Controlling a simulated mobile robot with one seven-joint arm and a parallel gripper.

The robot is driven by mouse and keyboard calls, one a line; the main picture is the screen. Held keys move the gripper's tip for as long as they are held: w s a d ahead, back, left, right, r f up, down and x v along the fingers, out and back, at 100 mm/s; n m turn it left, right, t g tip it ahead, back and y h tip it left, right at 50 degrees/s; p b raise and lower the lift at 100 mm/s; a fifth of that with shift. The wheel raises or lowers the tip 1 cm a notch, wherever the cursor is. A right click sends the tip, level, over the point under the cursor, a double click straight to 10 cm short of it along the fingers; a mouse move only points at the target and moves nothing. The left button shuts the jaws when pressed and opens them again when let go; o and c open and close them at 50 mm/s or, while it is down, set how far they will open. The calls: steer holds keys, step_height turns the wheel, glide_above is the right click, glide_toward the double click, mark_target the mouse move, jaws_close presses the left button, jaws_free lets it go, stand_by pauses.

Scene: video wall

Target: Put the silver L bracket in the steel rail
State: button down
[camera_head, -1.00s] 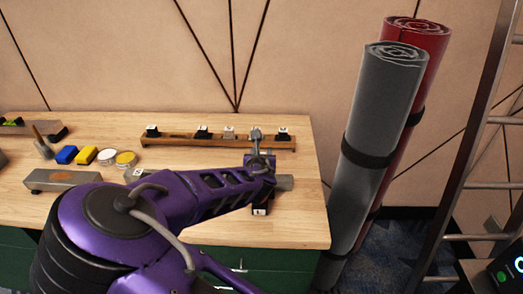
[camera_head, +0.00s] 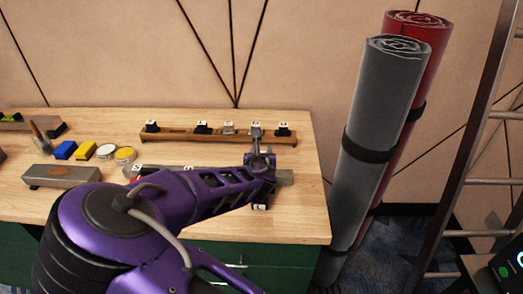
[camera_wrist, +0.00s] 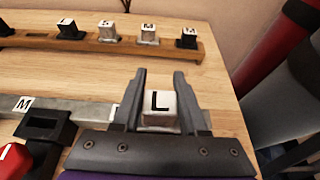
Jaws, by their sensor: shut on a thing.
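My gripper (camera_head: 260,157) is over the steel rail (camera_head: 286,178) at the right of the bench. In the wrist view its two fingers (camera_wrist: 160,76) are shut on the silver L bracket (camera_wrist: 158,105), a pale block with a black L on its face. The steel rail, a grey bar (camera_wrist: 82,112), runs behind the fingers.
A wooden rail (camera_head: 180,135) behind holds several black and silver lettered brackets. A grey block (camera_head: 62,175), blue and yellow pieces and two round tins (camera_head: 124,155) lie at left. Rolled mats (camera_head: 380,120) and a ladder (camera_head: 470,150) stand right of the bench.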

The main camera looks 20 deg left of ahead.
steer(key=shift+f, duration=0.4)
stand_by(0.5)
steer(key=shift+f+b, duration=0.65)
steer(key=shift+b, duration=0.1)
steer(key=shift+f, duration=0.15)
steer(key=shift+f+b, duration=0.5)
steer(key=shift+f, duration=0.05)
steer(key=shift+f, duration=0.25)
stand_by(0.5)
steer(key=shift+f+b, duration=0.4)
steer(key=shift+b, duration=0.05)
jaws_free()
